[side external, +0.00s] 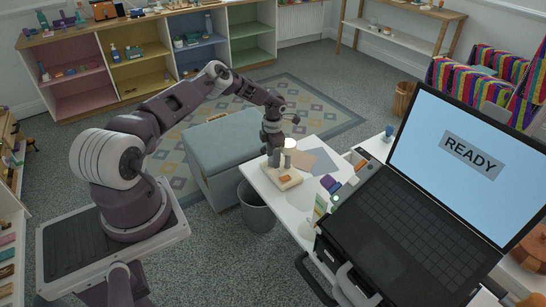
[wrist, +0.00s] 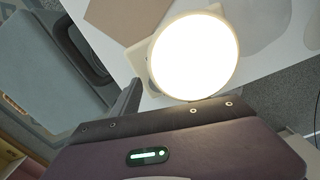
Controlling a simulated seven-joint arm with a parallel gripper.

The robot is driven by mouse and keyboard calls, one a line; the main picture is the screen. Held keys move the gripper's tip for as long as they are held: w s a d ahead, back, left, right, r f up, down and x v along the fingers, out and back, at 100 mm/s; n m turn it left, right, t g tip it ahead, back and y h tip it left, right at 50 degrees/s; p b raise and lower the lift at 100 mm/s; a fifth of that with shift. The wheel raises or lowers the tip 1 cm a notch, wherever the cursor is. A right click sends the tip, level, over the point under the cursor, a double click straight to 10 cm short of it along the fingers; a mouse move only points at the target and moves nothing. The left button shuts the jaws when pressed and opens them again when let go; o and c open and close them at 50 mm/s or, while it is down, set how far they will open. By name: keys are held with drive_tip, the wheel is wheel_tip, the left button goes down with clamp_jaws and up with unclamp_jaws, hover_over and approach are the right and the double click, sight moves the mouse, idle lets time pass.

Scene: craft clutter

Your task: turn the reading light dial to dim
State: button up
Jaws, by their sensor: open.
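The reading light stands on the white table, with a cream base (side external: 288,182) that carries a small orange patch. Its lit round head (side external: 290,143) glows beside my gripper (side external: 278,160), which points down over the base. In the wrist view the glowing white head (wrist: 195,55) fills the upper middle and hides most of the base. One dark finger of my gripper shows left of the head; the other is hidden. My gripper is open, with nothing seen between the fingers. I cannot make out the dial clearly in either view, nor whether a finger touches it.
Paper sheets (side external: 320,161) lie on the table (side external: 262,185) right of the light. Small coloured items (side external: 334,185) sit further right, near a laptop (side external: 420,220) reading READY. A blue-grey padded bench (side external: 222,140) stands behind the table's left edge, and a grey bin (side external: 257,215) below it.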

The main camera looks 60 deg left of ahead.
wheel_tip(320, 180, up, 7)
drive_tip(key=shift+f, duration=0.1)
